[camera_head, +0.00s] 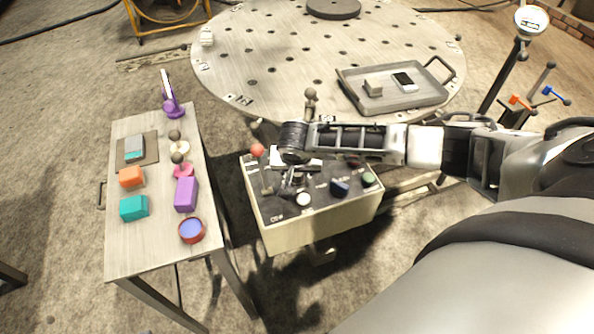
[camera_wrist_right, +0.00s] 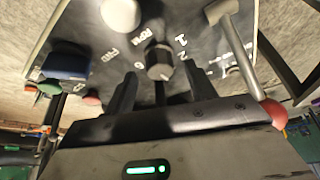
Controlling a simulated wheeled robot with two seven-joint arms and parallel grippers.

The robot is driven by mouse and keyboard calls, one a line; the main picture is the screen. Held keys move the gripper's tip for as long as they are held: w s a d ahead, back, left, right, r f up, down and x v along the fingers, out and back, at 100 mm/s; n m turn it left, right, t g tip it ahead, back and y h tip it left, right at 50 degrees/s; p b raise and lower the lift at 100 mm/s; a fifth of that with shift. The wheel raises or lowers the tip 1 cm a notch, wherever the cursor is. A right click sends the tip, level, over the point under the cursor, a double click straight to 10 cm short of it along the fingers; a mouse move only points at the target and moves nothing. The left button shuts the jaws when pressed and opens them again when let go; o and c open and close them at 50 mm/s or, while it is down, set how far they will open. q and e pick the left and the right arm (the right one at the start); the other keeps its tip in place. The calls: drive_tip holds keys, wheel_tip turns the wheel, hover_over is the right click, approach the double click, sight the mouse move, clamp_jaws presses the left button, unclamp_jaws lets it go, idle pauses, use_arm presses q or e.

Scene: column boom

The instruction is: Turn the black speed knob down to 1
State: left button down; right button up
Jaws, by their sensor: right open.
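The control box (camera_head: 330,218) stands between the side table and the round table, with a dark panel on top. In the right wrist view the black speed knob (camera_wrist_right: 159,60) sits on this panel, with white RPM lettering and digits around it. A pale mark shows on its near side; I cannot tell for sure which digit it points to. My right gripper (camera_head: 290,182) is over the panel in the head view. In the right wrist view its open fingers (camera_wrist_right: 160,90) are on either side of the knob; contact is not clear. My left gripper is not in view.
Near the knob are a red-ball lever (camera_head: 257,150), a white knob (camera_head: 303,199), a blue switch (camera_head: 339,187) and a green button (camera_head: 367,180). The side table (camera_head: 150,245) holds several coloured blocks. A tray (camera_head: 425,98) lies on the round table (camera_head: 290,45).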

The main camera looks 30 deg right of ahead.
drive_tip(key=shift+w+d+f, duration=0.15)
drive_tip(key=shift+w+f, duration=0.05)
drive_tip(key=shift+f, duration=0.3)
drive_tip(key=c, duration=1)
drive_tip(key=shift+o, duration=0.2)
